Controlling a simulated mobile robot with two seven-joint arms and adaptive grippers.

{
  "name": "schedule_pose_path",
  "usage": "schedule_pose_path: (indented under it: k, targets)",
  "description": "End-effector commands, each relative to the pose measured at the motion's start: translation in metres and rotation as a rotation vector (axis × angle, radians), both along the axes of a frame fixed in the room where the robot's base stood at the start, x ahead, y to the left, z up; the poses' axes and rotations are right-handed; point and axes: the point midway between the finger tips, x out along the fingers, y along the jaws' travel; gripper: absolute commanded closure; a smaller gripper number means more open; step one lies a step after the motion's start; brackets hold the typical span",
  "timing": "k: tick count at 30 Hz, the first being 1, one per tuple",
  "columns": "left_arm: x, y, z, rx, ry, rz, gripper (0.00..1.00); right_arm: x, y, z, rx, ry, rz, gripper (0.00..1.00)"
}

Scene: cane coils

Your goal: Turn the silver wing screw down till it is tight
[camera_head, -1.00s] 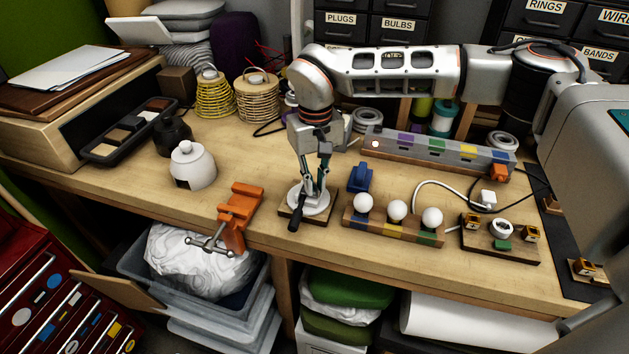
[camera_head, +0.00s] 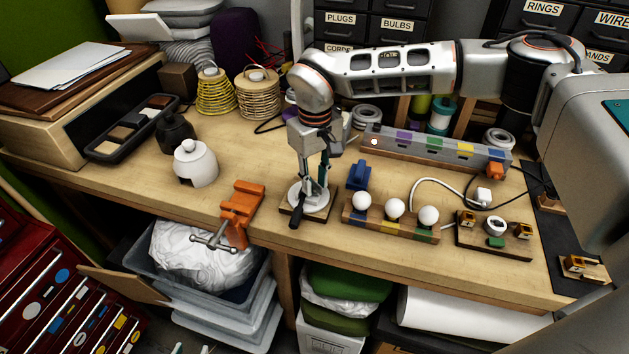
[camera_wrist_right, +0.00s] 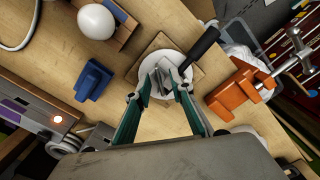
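A white round disc (camera_head: 298,197) with a black handle (camera_head: 295,216) sits on a small wooden board (camera_head: 318,214) near the bench's front edge. My right gripper (camera_head: 315,188) points down over the disc's middle. In the right wrist view the disc (camera_wrist_right: 143,70) lies below my right fingertips (camera_wrist_right: 163,80), which are drawn in to a narrow gap. Silver-grey metal shows between them, where the wing screw seems to be, but I cannot make out its wings or whether the fingers press on it. My left gripper is not visible.
An orange clamp (camera_head: 242,205) stands left of the board on the bench edge. A blue block (camera_head: 359,176) and a wooden rail with white bulbs (camera_head: 395,209) are close on the right. A white pot (camera_head: 195,165) is further left, with clear bench (camera_head: 245,160) between.

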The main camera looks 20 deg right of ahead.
Motion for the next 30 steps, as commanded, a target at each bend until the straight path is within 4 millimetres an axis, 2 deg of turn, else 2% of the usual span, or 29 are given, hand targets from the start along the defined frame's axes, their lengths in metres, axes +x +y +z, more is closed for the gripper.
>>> schedule_pose_path:
  k: [7,24,30]
  targets:
    - [0.001,0.0,0.003,-0.001,-0.006,0.0,0.66,0.0,0.0,0.004,-0.001,-0.001,0.0,0.78]
    - [0.003,-0.001,0.005,-0.002,-0.009,0.0,0.66,0.0,-0.001,0.055,-0.001,0.0,-0.001,0.78]
    - [0.002,-0.001,0.004,-0.002,-0.007,0.0,0.66,0.0,0.0,0.064,0.0,0.001,0.0,0.78]
